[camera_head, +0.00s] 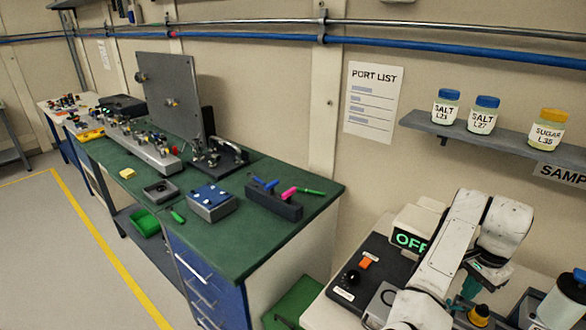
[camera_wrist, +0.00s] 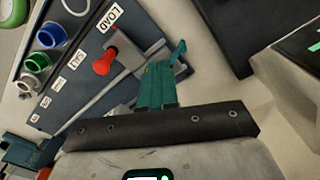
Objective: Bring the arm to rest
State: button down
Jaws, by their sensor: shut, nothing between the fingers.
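In the head view my white arm is folded at the lower right, over the bench with the lit OFF display (camera_head: 411,241). I cannot tell any contact.
Blue-capped (camera_wrist: 50,36) and green-capped (camera_wrist: 37,62) items stand beside the panel. A wall shelf (camera_head: 468,137) with labelled jars is above the arm. A dark control box (camera_head: 362,270) sits left of it. A green-topped workbench (camera_head: 262,236) stands further left, with open floor beside it.

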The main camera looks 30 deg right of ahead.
jog(key=s+a+f+n+t, duration=0.1)
jog(key=a+f+n+t, duration=0.2)
jog(key=a+n, duration=1)
jog(key=a+f+n+t, duration=0.2)
jog(key=a+n, duration=0.5)
jog(key=a, duration=1.1)
jog(key=s+f+m+g+b, duration=0.1)
jog(key=s+f+g+b, duration=0.3)
jog(key=s+f, duration=0.6)
jog(key=shift+s+d+f+b, duration=0.45)
jog(key=shift+f+b, duration=0.3)
jog(key=shift+f, duration=0.1)
jog(key=shift+w, duration=0.1)
